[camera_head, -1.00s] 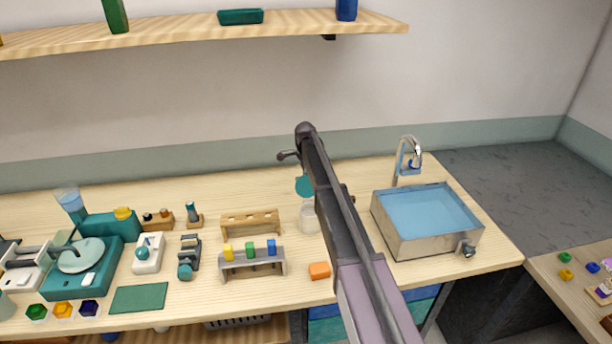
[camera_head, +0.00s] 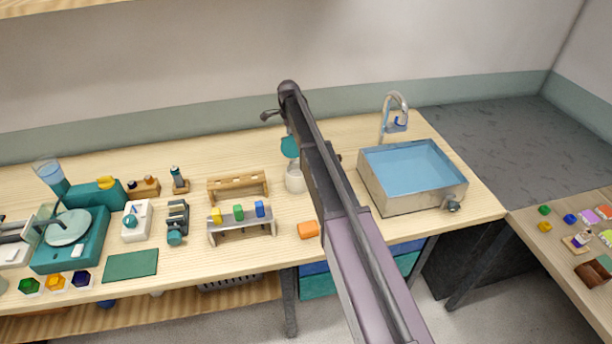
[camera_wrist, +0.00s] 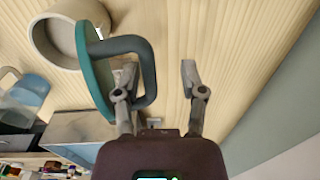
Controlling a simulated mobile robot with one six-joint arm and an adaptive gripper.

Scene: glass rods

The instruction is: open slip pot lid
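The slip pot (camera_head: 294,183) is a pale round pot on the table, partly beside my arm in the head view. Its teal lid (camera_head: 290,146) stands tilted up over the pot's back side, off the opening. In the wrist view the pot (camera_wrist: 42,40) shows its open mouth, and the lid (camera_wrist: 90,70) stands on edge with a dark loop handle (camera_wrist: 150,72). My gripper (camera_wrist: 158,70) is open, its fingers wide apart. The left finger reaches inside the loop and the right finger is outside it. I cannot tell whether the left finger touches the handle.
A sink (camera_head: 405,200) with a tap (camera_head: 393,110) stands to the right of the pot. A wooden rack (camera_head: 238,184), a grey rack (camera_head: 240,226) with coloured blocks and an orange block (camera_head: 308,229) are close by. The table behind the pot is mostly clear.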

